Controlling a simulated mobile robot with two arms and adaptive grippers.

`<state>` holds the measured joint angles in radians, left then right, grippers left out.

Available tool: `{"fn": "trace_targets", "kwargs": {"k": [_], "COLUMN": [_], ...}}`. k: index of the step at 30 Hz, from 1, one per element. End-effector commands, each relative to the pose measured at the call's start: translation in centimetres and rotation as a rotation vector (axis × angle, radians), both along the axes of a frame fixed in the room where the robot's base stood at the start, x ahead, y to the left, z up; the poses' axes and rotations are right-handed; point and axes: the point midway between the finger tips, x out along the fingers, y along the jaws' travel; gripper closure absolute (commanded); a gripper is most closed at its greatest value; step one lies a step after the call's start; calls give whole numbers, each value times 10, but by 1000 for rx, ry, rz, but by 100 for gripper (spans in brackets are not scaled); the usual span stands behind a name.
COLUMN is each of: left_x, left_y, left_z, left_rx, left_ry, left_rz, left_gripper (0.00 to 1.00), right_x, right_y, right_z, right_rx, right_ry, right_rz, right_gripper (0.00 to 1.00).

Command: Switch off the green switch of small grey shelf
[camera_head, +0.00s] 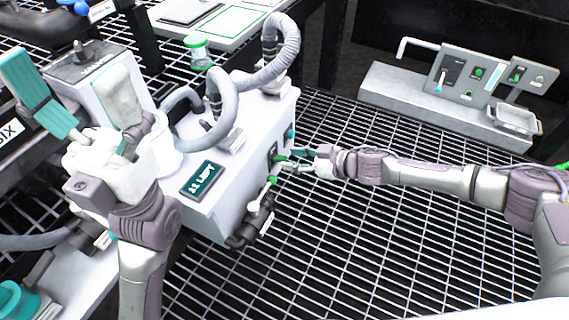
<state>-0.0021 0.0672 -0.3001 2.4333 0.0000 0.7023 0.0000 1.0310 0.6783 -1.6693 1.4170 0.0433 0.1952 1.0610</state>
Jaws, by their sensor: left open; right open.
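A low grey shelf (405,98) stands at the back right, with a grey switch panel (462,78) on it. The panel carries a green round part (478,73) and a lever with a pale teal tip (438,88). A white box (230,180) in the middle has a green-tipped part (272,180) on its right side. My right gripper (284,162) is open close beside that side, near a small green part; I cannot tell if they touch. My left gripper (72,88) is open and raised at the left, its teal finger pad showing.
Grey hoses (212,100) loop over the white box, and a dark pipe fitting (250,220) juts from its lower right. A metal tray (516,118) sits at the right end of the grey shelf. The grated floor (400,240) is open between them.

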Motion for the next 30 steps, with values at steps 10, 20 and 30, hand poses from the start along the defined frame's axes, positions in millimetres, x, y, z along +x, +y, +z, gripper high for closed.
{"fn": "trace_targets", "kwargs": {"k": [10,20,30], "left_x": [-4,-4,-4], "left_y": [-1,-2,-2], "left_z": [9,10,10], "left_rx": [4,5,4], "left_ry": [-59,-59,-61], "left_rz": [3,3,3], "left_gripper": [15,15,15], "right_x": [16,16,16], "right_y": [26,27,27], "right_z": [-13,-13,-13], "right_rx": [0,0,0], "right_ry": [0,0,0], "right_rz": [-1,-1,-1], "right_gripper": [54,66,100]}}
